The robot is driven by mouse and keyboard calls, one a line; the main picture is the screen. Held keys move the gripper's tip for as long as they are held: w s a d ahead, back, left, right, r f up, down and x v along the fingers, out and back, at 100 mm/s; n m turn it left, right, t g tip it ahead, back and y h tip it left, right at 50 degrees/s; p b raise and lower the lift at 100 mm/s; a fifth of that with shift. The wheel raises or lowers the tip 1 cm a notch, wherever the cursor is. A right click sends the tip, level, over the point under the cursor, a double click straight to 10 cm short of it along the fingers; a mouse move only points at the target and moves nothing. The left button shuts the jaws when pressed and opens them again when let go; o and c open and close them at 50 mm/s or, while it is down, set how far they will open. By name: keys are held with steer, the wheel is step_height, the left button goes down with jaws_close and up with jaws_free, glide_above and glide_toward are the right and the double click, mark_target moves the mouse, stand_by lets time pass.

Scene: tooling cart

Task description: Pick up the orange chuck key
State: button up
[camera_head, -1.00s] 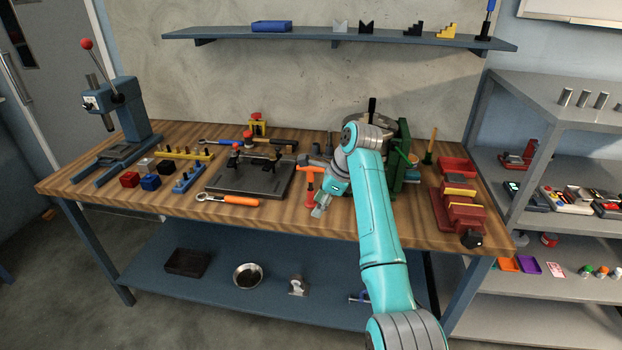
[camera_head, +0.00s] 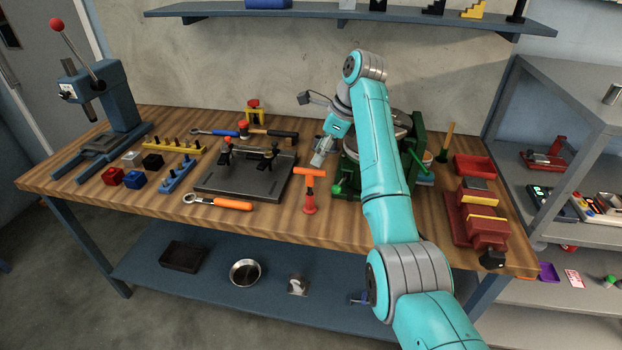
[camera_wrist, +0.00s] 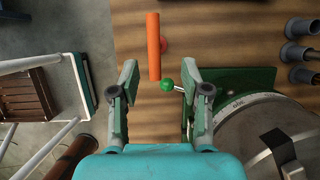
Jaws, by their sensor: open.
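The orange chuck key (camera_head: 310,173) stands upright near the front middle of the bench, its crossbar on top and its lower end in a red holder (camera_head: 309,203). In the wrist view, the chuck key's crossbar (camera_wrist: 153,45) shows as an orange bar ahead of the fingertips, and it partly covers the red holder. My gripper (camera_head: 318,158) is open and empty, just right of the key and above the bench. In the wrist view, my gripper (camera_wrist: 160,80) has its two fingers apart, with bench wood and a green ball knob (camera_wrist: 167,85) between them.
A green-based machine with a round grey chuck (camera_wrist: 265,135) stands close on the right. A dark fixture plate (camera_head: 245,180) lies left of the key, and an orange-handled wrench (camera_head: 232,204) in front of it. A red vise (camera_head: 475,215) is at the right.

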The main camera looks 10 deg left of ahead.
mark_target(310, 174)
steer(key=x, duration=0.5)
steer(key=shift+s+x, duration=0.2)
steer(key=shift+x, duration=1.1)
steer(key=shift+s+x, duration=0.2)
steer(key=shift+x, duration=1.1)
jaws_close()
